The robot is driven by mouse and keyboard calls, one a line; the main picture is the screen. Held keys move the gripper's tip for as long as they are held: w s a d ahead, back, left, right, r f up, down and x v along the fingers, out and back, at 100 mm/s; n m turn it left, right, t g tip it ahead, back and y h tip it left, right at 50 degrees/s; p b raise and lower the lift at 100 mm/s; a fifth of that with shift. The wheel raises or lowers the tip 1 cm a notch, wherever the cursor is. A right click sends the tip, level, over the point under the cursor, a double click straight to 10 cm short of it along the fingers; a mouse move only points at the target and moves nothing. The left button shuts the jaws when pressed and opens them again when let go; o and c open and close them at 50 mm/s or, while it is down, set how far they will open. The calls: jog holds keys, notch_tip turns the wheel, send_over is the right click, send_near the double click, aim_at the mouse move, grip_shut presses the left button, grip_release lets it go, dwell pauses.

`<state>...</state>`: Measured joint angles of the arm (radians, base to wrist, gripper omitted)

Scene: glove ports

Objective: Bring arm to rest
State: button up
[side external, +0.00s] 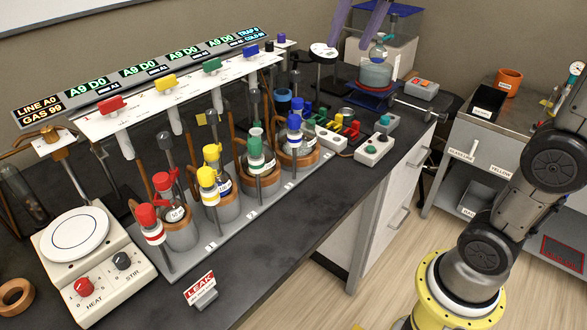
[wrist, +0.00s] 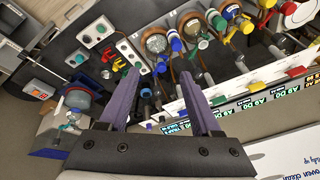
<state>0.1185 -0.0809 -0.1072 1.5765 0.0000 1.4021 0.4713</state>
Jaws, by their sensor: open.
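My gripper (wrist: 161,66) shows in the wrist view with two purple fingers spread apart and nothing held between them. In the side view the purple fingers of my gripper (side external: 358,20) reach down from the top edge, in front of the blue-framed box at the back of the bench; their upper part is out of frame. My arm (side external: 485,240) rises from its yellow base at the right, and much of it lies outside the picture. I cannot tell the exact gap between the fingers and the things behind them.
A rack of flasks (side external: 225,205) with red, yellow, green and blue caps stands on the dark bench. A sloped valve panel (side external: 150,95) runs behind it. A hotplate (side external: 80,240) is at left. A round flask (side external: 377,72) stands at the back. A grey cabinet (side external: 487,150) is at right.

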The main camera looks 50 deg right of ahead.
jog(key=s+a+f+n+t, duration=0.1)
jog(key=s+a+f+n, duration=0.15)
jog(key=s, duration=0.35)
jog(key=s+a+f+n, duration=0.1)
jog(key=s+f, duration=0.3)
jog(key=s, duration=0.2)
jog(key=s+f+n, duration=0.3)
jog(key=s+f, duration=0.2)
jog(key=f, duration=0.5)
jog(key=shift+a+f+t, duration=0.25)
jog(key=shift+f+t, duration=0.05)
jog(key=shift+f, duration=0.1)
